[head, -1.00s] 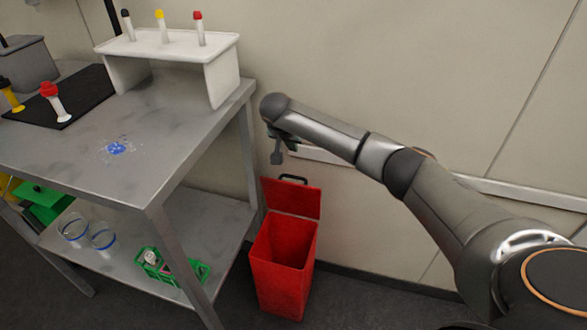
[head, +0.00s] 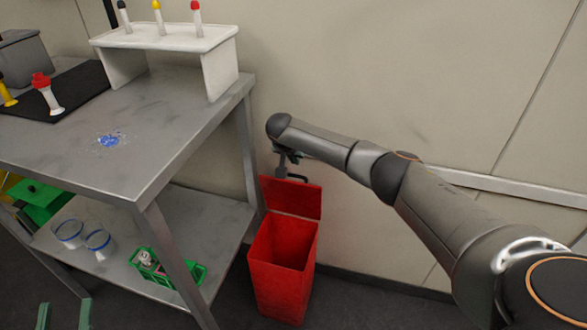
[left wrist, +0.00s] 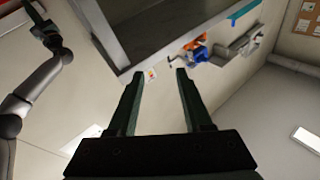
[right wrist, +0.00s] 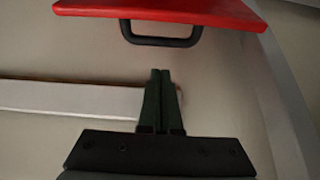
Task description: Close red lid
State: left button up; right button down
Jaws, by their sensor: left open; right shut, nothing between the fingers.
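The red bin (head: 278,285) stands on the floor beside the metal table. Its red lid (head: 291,198) is open, tilted up at the back of the bin next to the wall. The lid also shows at the top of the right wrist view (right wrist: 175,10), with its black handle (right wrist: 160,36) on the edge. My right gripper (head: 290,172) is at the lid's upper edge by the handle; its closed fingertips (right wrist: 160,73) point at the handle with a visible gap. My left gripper (head: 64,312) is open and empty at the bottom left; its fingers also show in the left wrist view (left wrist: 160,75).
The metal table (head: 165,150) with a lower shelf stands left of the bin. It bears a white rack (head: 220,65) with tubes and a black mat (head: 85,100). A wall rail (head: 470,180) runs behind my right arm. The floor in front is clear.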

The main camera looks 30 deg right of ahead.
aim_at(294, 193)
jog(key=shift+s+a+f, duration=0.5)
jog(key=shift+f, duration=0.25)
pick_arm(q)
jog(key=shift+s+r+t, duration=0.15)
jog(key=shift+r+t, duration=0.15)
jog(key=shift+r, duration=0.35)
pick_arm(e)
jog(key=shift+a, duration=0.1)
